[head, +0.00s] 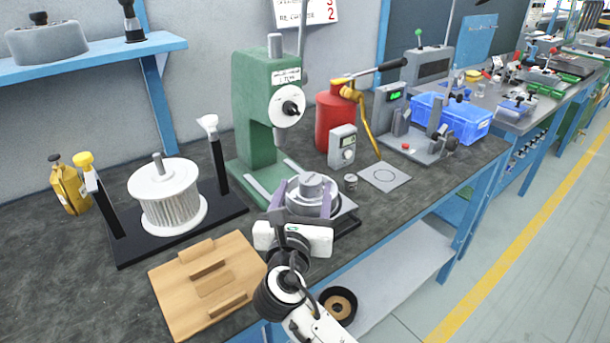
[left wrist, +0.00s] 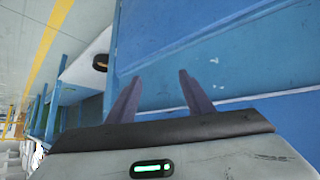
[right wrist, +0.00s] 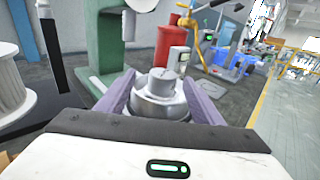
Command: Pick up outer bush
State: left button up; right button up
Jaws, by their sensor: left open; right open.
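No part is labelled as the outer bush. A silver stepped round part (head: 312,184) sits on a dark-edged fixture (head: 347,207) at the bench's front edge; it also shows in the right wrist view (right wrist: 161,82). A small grey metal ring-like part (head: 350,182) stands on the bench just right of it. My right gripper (head: 303,197) is open, its purple-grey fingers on either side of the silver part; I cannot tell whether they touch it. My left gripper (left wrist: 160,76) is open and empty, facing a blue surface in the left wrist view; it is outside the head view.
A green press (head: 255,120) stands behind the fixture. A white pleated rotor (head: 168,198) on a black stand and a wooden board (head: 180,305) lie left. A red canister (head: 334,122), a grey meter (head: 342,147) and a marked plate (head: 384,177) lie right.

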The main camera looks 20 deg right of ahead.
aim_at(311, 173)
jog(key=x, duration=0.9)
jog(key=shift+d+r+b, duration=0.1)
jog(key=shift+d+b, duration=0.2)
jog(key=shift+b, duration=0.1)
jog(key=c, duration=1.4)
jog(key=shift+r, duration=0.1)
jog(key=shift+c, duration=0.2)
